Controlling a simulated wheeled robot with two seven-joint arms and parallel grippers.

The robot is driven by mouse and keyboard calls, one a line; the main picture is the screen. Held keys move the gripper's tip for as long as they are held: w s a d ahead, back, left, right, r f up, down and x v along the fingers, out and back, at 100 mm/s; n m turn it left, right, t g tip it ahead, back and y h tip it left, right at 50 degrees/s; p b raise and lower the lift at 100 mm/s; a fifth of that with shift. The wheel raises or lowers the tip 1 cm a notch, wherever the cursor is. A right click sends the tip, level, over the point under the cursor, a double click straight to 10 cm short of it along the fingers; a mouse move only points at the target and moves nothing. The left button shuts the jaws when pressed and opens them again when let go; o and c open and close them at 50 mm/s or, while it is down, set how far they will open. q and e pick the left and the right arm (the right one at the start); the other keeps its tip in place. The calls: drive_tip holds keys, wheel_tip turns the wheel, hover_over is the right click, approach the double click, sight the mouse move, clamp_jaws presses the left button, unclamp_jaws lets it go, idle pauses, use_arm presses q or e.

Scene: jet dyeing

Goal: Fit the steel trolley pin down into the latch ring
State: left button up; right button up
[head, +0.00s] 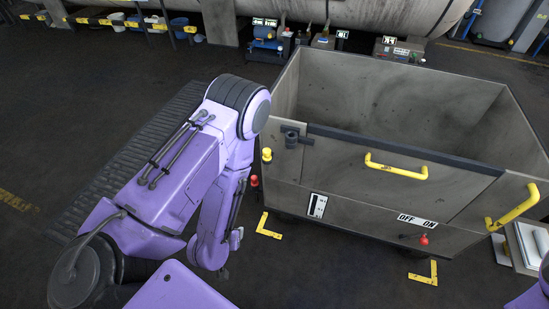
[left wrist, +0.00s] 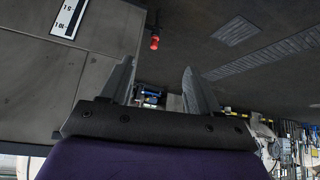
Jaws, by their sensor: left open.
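A dark latch ring fitting (head: 291,137) sits at the upper left front corner of the grey trolley (head: 345,170). Its hole is too small to make out. A small yellow-topped piece (head: 267,154) stands at the trolley's left edge below the ring; I cannot tell whether it is the steel pin. My left arm reaches down left of the trolley, and its gripper is mostly hidden behind the forearm in the head view. In the left wrist view my left gripper (left wrist: 158,68) is open, with nothing between its fingers. My right gripper is out of view.
A red knob (head: 254,181) sticks out at the trolley's left side; a red knob also shows in the left wrist view (left wrist: 155,42). Yellow handles (head: 396,166) and a red OFF/ON lever (head: 424,240) are on the trolley's front. The floor before it is clear, with yellow corner marks (head: 268,226).

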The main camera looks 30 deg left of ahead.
use_arm(q)
drive_tip(key=w+a+f+m+t+b, duration=0.25)
drive_tip(key=w+t+b, duration=0.35)
drive_tip(key=w+b, duration=0.45)
drive_tip(key=m+t+h+b, duration=0.2)
drive_tip(key=t+b, duration=0.3)
drive_tip(key=b, duration=0.2)
approach(265, 154)
drive_tip(key=w+f, duration=0.1)
drive_tip(key=shift+t, duration=0.3)
drive_tip(key=w, duration=0.3)
drive_tip(key=w+p, duration=0.1)
drive_tip(key=w, duration=0.3)
drive_tip(key=w+a, duration=0.1)
drive_tip(key=w, duration=0.2)
drive_tip(key=shift+w+r, duration=0.25)
drive_tip(key=shift+w, duration=0.1)
drive_tip(key=c, duration=1)
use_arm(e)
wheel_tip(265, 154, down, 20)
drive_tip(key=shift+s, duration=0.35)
